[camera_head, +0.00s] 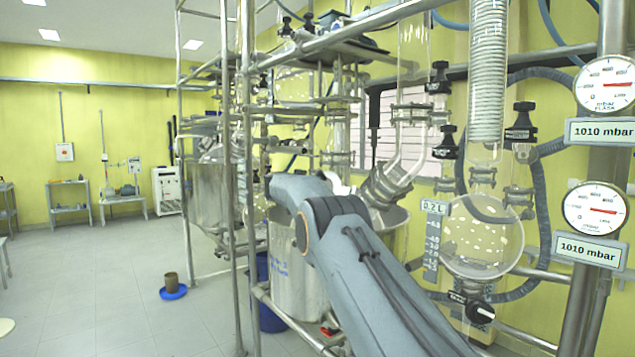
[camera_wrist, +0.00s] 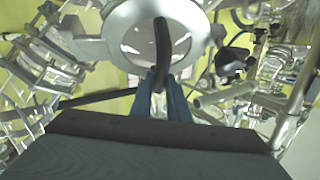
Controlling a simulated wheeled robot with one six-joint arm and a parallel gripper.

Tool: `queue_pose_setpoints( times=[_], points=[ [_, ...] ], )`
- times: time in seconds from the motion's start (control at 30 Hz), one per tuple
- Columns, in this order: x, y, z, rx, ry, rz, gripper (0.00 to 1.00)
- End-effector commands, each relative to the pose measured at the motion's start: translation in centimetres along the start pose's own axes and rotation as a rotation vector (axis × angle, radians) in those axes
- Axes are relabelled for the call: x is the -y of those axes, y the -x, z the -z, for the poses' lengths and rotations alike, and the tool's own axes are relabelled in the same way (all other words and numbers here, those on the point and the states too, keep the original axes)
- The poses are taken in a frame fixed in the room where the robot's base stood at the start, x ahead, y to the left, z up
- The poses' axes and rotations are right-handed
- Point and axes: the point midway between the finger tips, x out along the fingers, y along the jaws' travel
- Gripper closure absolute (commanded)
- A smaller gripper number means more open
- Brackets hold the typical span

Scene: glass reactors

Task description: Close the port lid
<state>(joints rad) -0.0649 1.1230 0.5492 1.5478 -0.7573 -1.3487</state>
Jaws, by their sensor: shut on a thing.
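In the wrist view, a round pale-grey port lid (camera_wrist: 118,22) with a wide rim fills the top middle. A black curved handle (camera_wrist: 161,45) runs down from it towards my gripper (camera_wrist: 160,85). My gripper's blue fingers are closed on the handle. Whether the lid is seated on its port or raised cannot be told. In the head view, my blue-grey arm covers the gripper and most of the area around the port. A small white piece (camera_head: 336,183) shows just past the arm; I cannot tell if it is part of the lid.
A steel reactor vessel (camera_head: 298,285) stands behind my arm, among metal frame poles (camera_head: 229,190) and glass tubing. A round glass flask (camera_head: 482,240) and pressure gauges (camera_head: 594,210) are close at the right. The tiled floor (camera_head: 110,290) at left is mostly open.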

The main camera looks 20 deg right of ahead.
Motion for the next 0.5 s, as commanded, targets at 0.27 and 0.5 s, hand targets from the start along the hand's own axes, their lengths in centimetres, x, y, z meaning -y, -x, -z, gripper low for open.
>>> queue_pose_setpoints(
  times=[0.27,0.5],
  points=[
    [1.47,0.64,-0.79,0.009,0.001,0.030,1.00],
    [1.00,0.30,-0.95,0.012,0.002,0.025,0.67]
  ],
)
